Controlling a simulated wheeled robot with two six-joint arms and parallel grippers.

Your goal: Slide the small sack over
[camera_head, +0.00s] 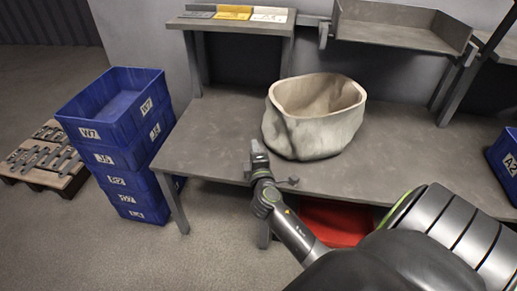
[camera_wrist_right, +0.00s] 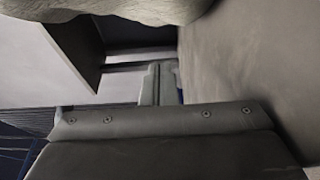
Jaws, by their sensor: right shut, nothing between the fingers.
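The small sack (camera_head: 315,130), pale beige with an open, rolled top, stands upright on the grey workbench (camera_head: 215,125) near its middle. Its side also shows along the top edge of the right wrist view (camera_wrist_right: 120,8). My right gripper (camera_head: 257,150) is at the left side of the sack, close to it. Its fingers (camera_wrist_right: 158,82) are shut together with nothing between them. I cannot tell whether they touch the sack. The inside of the sack shows only in part. My left gripper is not in view.
Stacked blue crates (camera_head: 110,113) stand on the floor left of the bench. A shelf with coloured cards (camera_head: 233,13) and a grey tray (camera_head: 395,35) are above the back. A red bin (camera_head: 338,222) is under the bench. The bench top left of the sack is clear.

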